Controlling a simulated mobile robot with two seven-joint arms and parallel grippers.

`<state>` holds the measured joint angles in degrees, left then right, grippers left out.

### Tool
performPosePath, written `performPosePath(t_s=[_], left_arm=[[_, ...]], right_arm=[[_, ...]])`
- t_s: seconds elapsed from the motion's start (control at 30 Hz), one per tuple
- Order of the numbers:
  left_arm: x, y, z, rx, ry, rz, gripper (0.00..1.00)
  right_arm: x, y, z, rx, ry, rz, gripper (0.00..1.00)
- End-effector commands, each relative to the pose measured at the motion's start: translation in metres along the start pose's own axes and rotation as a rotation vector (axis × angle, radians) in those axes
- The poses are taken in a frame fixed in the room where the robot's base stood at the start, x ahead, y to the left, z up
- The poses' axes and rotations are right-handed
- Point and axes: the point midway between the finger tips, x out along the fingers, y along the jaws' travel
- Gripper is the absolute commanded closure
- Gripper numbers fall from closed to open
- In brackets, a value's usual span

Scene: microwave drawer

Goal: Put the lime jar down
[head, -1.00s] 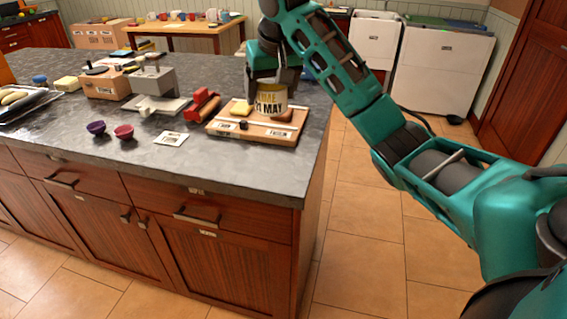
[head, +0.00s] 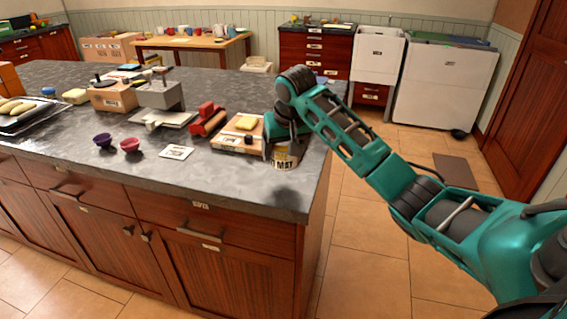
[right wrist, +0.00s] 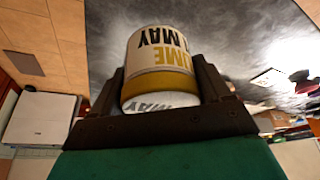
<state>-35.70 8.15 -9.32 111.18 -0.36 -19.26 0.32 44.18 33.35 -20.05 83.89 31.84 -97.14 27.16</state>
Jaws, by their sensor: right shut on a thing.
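The lime jar (head: 287,155) is a white and yellow jar with dark lettering. It also shows large in the right wrist view (right wrist: 157,52), between the fingers. My right gripper (head: 284,139) is shut on it and holds it beside the right end of the wooden board (head: 228,146), over the counter's right part. A dark shadow lies on the counter apart from the jar, so the jar seems to be above the surface. The gripper also shows in the right wrist view (right wrist: 160,88). My left gripper is not in view.
The grey stone counter (head: 240,182) is bare in front of the jar, and its right edge is near. The board bears a yellow block (head: 247,122). A red object (head: 208,118), a white card (head: 176,152) and two small bowls (head: 130,145) stand to the left.

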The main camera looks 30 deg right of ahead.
Motion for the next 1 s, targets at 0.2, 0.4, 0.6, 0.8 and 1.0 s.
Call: performPosePath(t_s=[0.2, 0.4, 0.6, 0.8, 1.0], left_arm=[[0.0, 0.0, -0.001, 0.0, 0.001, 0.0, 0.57], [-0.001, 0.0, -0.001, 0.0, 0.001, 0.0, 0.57], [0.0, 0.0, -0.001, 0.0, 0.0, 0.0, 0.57], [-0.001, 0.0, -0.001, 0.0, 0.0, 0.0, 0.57], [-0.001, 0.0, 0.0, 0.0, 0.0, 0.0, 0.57]], right_arm=[[0.026, 0.0, 0.011, 0.0, -0.003, 0.001, 0.6], [0.041, 0.0, 0.017, 0.0, 0.002, 0.0, 0.6], [0.041, 0.0, 0.017, 0.0, 0.002, 0.0, 0.6], [0.044, 0.0, 0.018, 0.0, 0.0, 0.0, 0.17], [0.043, 0.0, 0.018, 0.0, 0.0, 0.0, 0.0]])
